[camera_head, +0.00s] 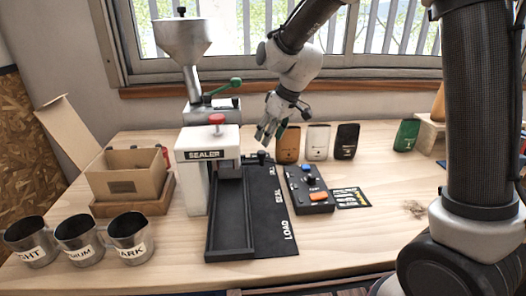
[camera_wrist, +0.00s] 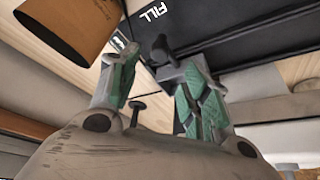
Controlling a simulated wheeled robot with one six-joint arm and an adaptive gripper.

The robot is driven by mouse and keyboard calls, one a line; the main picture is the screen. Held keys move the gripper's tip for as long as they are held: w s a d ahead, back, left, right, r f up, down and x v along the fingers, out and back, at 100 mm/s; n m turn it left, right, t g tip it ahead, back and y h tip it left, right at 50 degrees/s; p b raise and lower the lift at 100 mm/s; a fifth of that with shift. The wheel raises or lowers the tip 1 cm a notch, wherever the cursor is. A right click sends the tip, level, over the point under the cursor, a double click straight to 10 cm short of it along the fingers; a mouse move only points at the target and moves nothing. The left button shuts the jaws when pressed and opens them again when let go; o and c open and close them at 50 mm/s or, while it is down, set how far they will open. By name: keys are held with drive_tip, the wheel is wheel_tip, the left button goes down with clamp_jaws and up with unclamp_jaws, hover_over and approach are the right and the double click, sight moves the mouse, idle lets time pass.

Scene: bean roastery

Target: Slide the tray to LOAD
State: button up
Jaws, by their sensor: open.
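A long black track with raised rims (camera_head: 231,228) runs from beside the sealer (camera_head: 205,154) toward the front. The black strip along its right side (camera_head: 270,225) is marked LOAD at the near end, SEAL midway and a partly hidden word at the far end. A dark knob (camera_head: 262,156) stands by the far end; I cannot clearly make out the tray body there. My gripper (camera_head: 268,138) is open and empty just above the knob. In the wrist view, the knob (camera_wrist: 161,47) shows between and beyond the fingertips, near the FILL label (camera_wrist: 150,12); contact cannot be told.
Brown, white and black bags (camera_head: 317,142) stand behind a button box (camera_head: 309,188). A hopper (camera_head: 182,42) rises behind the sealer. A cardboard box (camera_head: 127,177) and labelled metal cups (camera_head: 80,240) are at left. Table right of the LOAD end is clear.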

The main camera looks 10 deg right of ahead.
sight(262, 152)
drive_tip(key=x, duration=0.8)
drive_tip(key=shift+d, duration=0.1)
clamp_jaws()
